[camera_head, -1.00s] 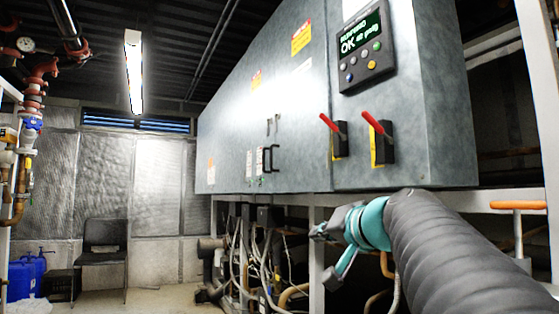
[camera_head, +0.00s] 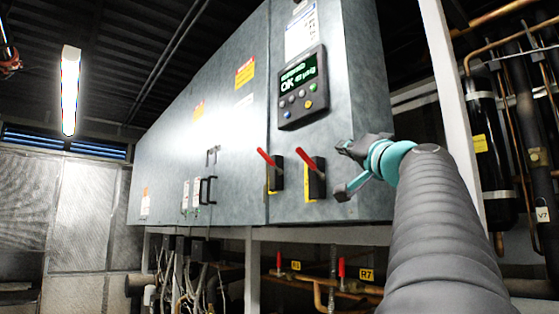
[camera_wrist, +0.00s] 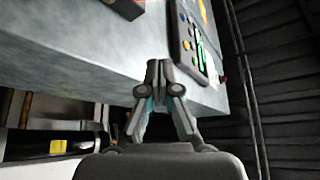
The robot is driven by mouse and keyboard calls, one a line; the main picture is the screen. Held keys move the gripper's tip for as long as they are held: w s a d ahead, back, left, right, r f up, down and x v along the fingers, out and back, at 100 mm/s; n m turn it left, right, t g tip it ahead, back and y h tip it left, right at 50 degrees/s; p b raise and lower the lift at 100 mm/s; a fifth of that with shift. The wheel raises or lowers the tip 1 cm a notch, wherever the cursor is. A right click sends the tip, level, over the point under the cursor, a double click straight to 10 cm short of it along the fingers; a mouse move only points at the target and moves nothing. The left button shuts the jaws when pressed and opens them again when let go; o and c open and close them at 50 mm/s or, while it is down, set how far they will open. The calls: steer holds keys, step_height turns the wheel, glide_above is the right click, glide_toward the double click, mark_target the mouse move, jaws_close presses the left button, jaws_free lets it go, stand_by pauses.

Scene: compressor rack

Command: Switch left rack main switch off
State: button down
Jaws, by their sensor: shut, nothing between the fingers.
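Two main switches with red lever handles and black bodies on yellow plates sit side by side low on the grey cabinet front: the left one (camera_head: 277,177) and the right one (camera_head: 317,183). Both red levers slant up and to the left. No label tells me which rack each serves. My gripper (camera_head: 343,147) is shut and empty, to the right of the right switch and apart from both levers. A black body at the top edge there is cut off, perhaps a switch.
A control panel (camera_head: 302,88) with a green-text screen reading OK is above the switches. A black door handle (camera_head: 207,190) juts out to their left. A white post (camera_head: 450,90) stands right of the cabinet. Pipes with red valve handles (camera_head: 341,268) run below.

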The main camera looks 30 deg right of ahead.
step_height(320, 180, up, 4)
steer(key=p, duration=0.5)
glide_above(311, 163)
steer(key=s+d, duration=0.2)
steer(key=d, duration=0.1)
steer(key=shift+s+a+r, duration=0.2)
steer(key=shift+a, duration=0.05)
steer(key=shift+w+a+f+b, duration=0.2)
steer(key=shift+a+f+b, duration=0.3)
steer(key=shift+f, duration=0.4)
steer(key=shift+w+a+f+b, duration=0.15)
steer(key=shift+a+f+b, duration=0.2)
steer(key=shift+a+f, duration=0.4)
steer(key=shift+f+b, duration=0.25)
steer(key=shift+b, duration=0.1)
steer(key=shift+f+n+b, duration=0.1)
steer(key=shift+n+b, duration=0.5)
